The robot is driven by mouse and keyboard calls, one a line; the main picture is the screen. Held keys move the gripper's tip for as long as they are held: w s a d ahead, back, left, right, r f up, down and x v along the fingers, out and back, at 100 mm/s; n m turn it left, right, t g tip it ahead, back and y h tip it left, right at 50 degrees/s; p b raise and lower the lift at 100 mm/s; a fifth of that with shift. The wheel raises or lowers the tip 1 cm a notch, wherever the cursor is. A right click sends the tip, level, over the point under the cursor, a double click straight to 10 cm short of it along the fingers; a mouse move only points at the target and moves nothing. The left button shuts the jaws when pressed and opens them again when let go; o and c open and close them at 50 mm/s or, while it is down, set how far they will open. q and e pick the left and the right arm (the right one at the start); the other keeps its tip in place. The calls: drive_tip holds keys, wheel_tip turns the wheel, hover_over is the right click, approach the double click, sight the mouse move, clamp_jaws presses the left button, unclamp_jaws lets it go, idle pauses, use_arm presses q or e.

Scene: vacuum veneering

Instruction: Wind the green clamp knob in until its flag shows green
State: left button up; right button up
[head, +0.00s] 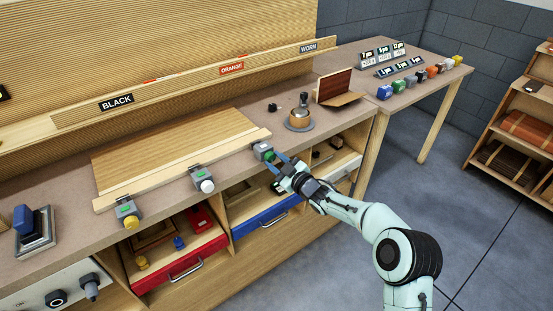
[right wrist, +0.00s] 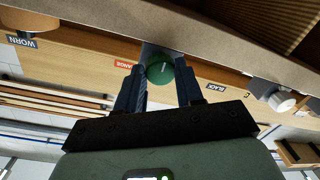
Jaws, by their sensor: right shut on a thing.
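The green clamp (head: 262,148) is the rightmost of three clamps on the front edge of the bench. Its green knob (right wrist: 160,70) shows between my fingers in the right wrist view, with a small pale mark on its face. My right gripper (head: 279,163) is shut on this knob, reaching in from the front right. In the right wrist view the gripper (right wrist: 158,88) has one finger on each side of the knob. Some green shows at the clamp in the head view, but I cannot tell flag from knob there. My left gripper is not in view.
The white-knobbed clamp (head: 204,178) and yellow-knobbed clamp (head: 128,211) sit further left on the edge, both with green on top. A wooden panel (head: 175,148) lies behind them. Red (head: 180,255) and blue (head: 265,215) drawers stand below the bench top.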

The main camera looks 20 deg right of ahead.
drive_tip(key=m+p, duration=0.1)
drive_tip(key=m, duration=0.2)
drive_tip(key=shift+m, duration=0.4)
drive_tip(key=m+p, duration=0.1)
drive_tip(key=m, duration=0.2)
drive_tip(key=shift+f+m+y, duration=0.1)
drive_tip(key=shift+m+y, duration=0.2)
drive_tip(key=m+p, duration=0.1)
drive_tip(key=m, duration=0.2)
drive_tip(key=shift+a+m+t, duration=0.1)
drive_tip(key=shift+m+t, duration=0.2)
drive_tip(key=shift+m, duration=2)
drive_tip(key=o, duration=1)
drive_tip(key=shift+o, duration=0.2)
drive_tip(key=shift+s, duration=0.1)
